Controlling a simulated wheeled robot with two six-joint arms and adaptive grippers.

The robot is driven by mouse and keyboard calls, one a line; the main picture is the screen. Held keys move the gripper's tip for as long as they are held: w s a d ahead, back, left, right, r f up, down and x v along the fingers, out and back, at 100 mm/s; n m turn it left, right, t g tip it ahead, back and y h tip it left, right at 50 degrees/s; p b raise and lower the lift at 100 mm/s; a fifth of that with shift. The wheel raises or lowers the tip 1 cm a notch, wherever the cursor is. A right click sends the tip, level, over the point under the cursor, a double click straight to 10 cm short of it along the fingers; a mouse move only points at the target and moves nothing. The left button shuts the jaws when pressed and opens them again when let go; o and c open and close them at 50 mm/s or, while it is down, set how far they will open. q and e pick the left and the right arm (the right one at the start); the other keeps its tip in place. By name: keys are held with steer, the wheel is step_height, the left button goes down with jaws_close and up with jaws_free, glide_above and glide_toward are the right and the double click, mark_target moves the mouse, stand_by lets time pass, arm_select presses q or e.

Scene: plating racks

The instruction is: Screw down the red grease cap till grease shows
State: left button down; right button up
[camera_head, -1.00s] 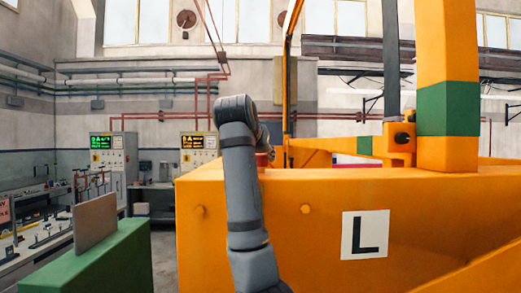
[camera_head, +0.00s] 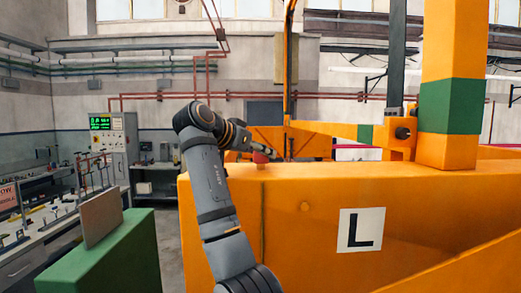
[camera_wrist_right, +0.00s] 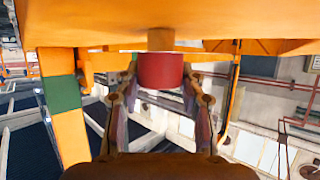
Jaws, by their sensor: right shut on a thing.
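The red grease cap (camera_head: 262,157) sits on top of the orange frame, near its left end. In the right wrist view the red cap (camera_wrist_right: 160,70) is on a short tan stem against the orange surface. My right gripper (camera_wrist_right: 161,78) has one finger on each side of the cap and is shut on it. In the head view my right gripper (camera_head: 266,146) is small and partly hidden behind its own wrist. No grease can be made out around the cap. My left gripper is in neither view.
The orange frame (camera_head: 300,230) with its "L" plate (camera_head: 361,230) fills the right side, with an upright post (camera_head: 450,80) behind. A green block with a tan panel (camera_head: 102,220) stands at front left. A workbench (camera_head: 40,235) and a control cabinet (camera_head: 112,145) are further left.

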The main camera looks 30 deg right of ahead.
steer(key=o, duration=1.2)
steer(key=shift+d, duration=0.1)
steer(key=v, duration=1.2)
steer(key=shift+w, duration=0.1)
